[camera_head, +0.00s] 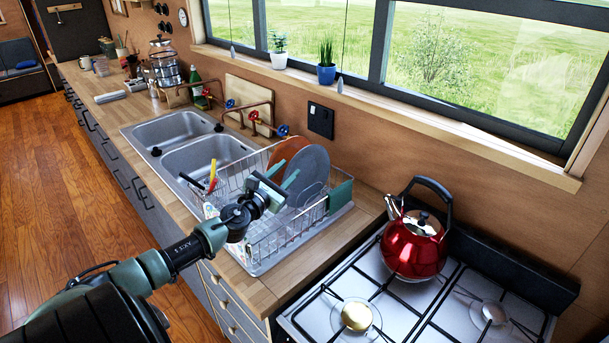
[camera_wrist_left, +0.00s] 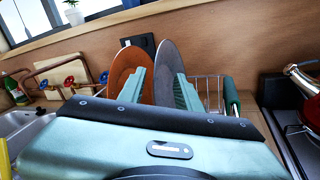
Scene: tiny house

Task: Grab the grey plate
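The grey plate (camera_head: 310,172) stands on edge in the wire dish rack, beside an orange-brown plate (camera_head: 284,152). My left gripper (camera_head: 284,175) is over the rack, close to the plates, with its fingers apart. In the left wrist view, the grey plate (camera_wrist_left: 167,62) shows between the two fingers of the left gripper (camera_wrist_left: 160,85), nearer the right finger. The orange-brown plate (camera_wrist_left: 126,62) is behind the left finger there. I cannot tell whether either finger touches the grey plate. My right gripper is in neither view.
The wire dish rack (camera_head: 262,246) sits on the counter between the double sink (camera_head: 205,155) and the gas stove (camera_head: 400,300). A red kettle (camera_head: 413,248) stands on the stove. Red- and blue-handled taps (camera_head: 254,116) and the window wall are behind.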

